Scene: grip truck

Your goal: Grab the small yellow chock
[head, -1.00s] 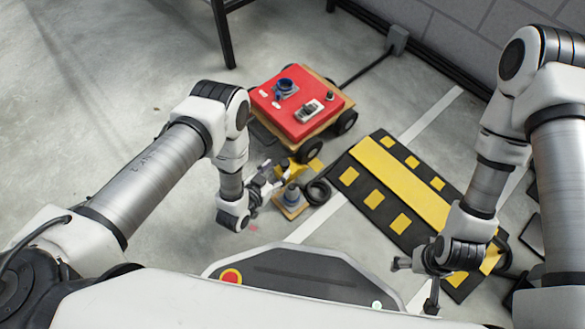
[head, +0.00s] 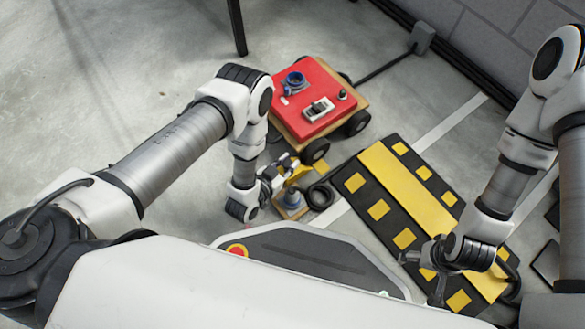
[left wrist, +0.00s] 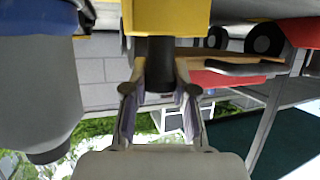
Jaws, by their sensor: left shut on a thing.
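The small yellow chock (head: 297,173) is in the head view just in front of the red truck (head: 312,98), partly hidden by my left gripper (head: 283,169). In the left wrist view the chock (left wrist: 166,14) is a yellow block at the top with a black peg (left wrist: 160,62) below it. The fingers of my left gripper (left wrist: 160,92) are shut on this peg, one on each side. My right gripper (head: 425,272) is open and empty by the striped ramp's near end.
A grey-blue piece (head: 291,197) stands on a wooden base close beside my left gripper; it looms large in the left wrist view (left wrist: 40,85). A black coiled cable (head: 320,196) lies right of it. The black and yellow ramp (head: 405,205) lies to the right.

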